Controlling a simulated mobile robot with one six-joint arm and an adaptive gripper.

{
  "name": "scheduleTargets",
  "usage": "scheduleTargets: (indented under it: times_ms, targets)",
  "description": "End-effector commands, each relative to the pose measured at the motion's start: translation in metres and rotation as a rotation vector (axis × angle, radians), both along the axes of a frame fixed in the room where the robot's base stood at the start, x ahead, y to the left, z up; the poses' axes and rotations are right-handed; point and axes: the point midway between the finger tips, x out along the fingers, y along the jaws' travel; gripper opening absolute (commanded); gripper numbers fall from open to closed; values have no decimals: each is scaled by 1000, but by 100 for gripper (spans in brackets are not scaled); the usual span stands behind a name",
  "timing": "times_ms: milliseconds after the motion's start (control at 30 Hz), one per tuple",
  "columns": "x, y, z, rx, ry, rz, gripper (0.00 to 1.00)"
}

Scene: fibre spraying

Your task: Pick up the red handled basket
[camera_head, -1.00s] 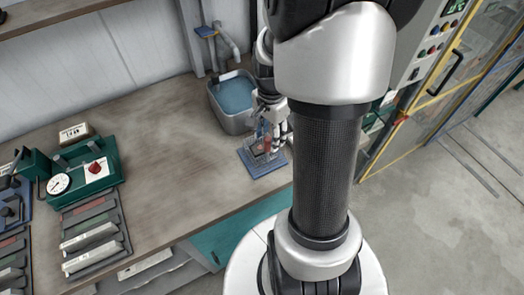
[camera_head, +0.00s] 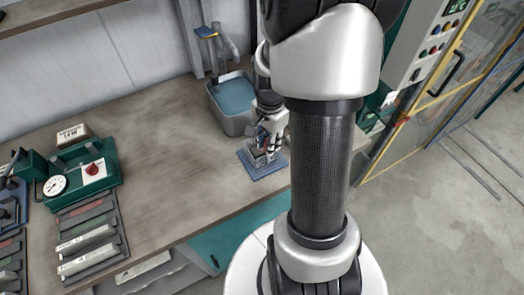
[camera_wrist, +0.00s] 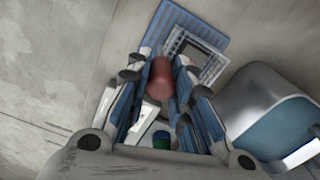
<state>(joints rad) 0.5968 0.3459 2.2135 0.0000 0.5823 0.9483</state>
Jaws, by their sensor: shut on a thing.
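The basket (camera_head: 261,157) is a small grey wire frame over a blue ribbed mat (camera_head: 250,169) at the bench's front edge. In the wrist view the frame (camera_wrist: 212,68) shows beyond my fingers, with the blue mat (camera_wrist: 190,22) behind it. Its red handle (camera_wrist: 160,78) is a round bar between my fingers. My gripper (camera_head: 268,140) is shut on this handle, with a finger on each side. In the head view my gripper mostly hides the handle. I cannot tell whether the basket touches the mat.
A grey tub of blue liquid (camera_head: 214,97) stands just behind the mat; its wall is close to my gripper in the wrist view (camera_wrist: 240,100). A green gauge device (camera_head: 105,172) and sample racks (camera_head: 75,268) stand at left. The bench middle is clear.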

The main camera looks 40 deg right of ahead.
Motion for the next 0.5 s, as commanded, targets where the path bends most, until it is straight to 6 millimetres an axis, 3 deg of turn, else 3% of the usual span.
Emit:
scheduleTargets:
  times_ms: [100,500]
  targets:
    - [0,0,0,0,0,0,0]
    - [0,0,0,-1,-1,0,0]
